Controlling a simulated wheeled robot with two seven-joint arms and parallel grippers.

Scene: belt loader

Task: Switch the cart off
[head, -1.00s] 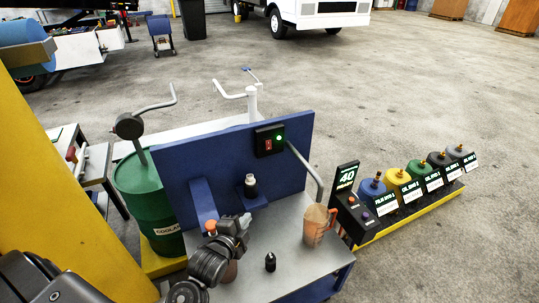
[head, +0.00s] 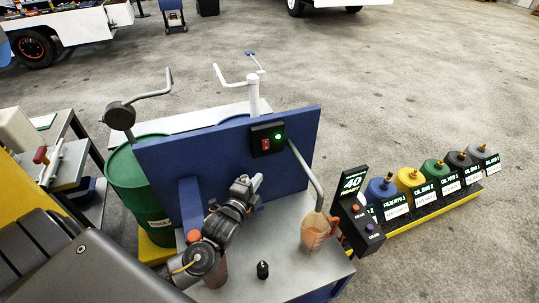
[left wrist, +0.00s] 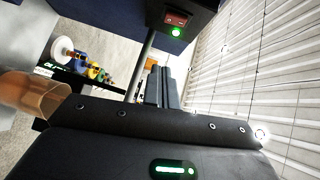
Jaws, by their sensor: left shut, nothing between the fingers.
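The cart (head: 285,268) has a grey top and an upright blue panel (head: 185,150). A black switch box (head: 258,150) with a red switch (head: 266,145) and a lit green lamp (head: 278,137) sits at the panel's upper right. In the left wrist view the red switch (left wrist: 176,19) and the glowing green lamp (left wrist: 176,32) show at the top. My left gripper (head: 246,183) is shut and empty in front of the panel, below the box and apart from it. Its fingers (left wrist: 161,86) also show in the left wrist view. My right gripper is not in view.
An orange jug (head: 314,236) stands on the cart top by a curved grey pipe (head: 307,172). A small black bottle (head: 263,270) stands nearer. A green drum (head: 135,185) is at the left. A row of coloured containers (head: 410,178) lies right.

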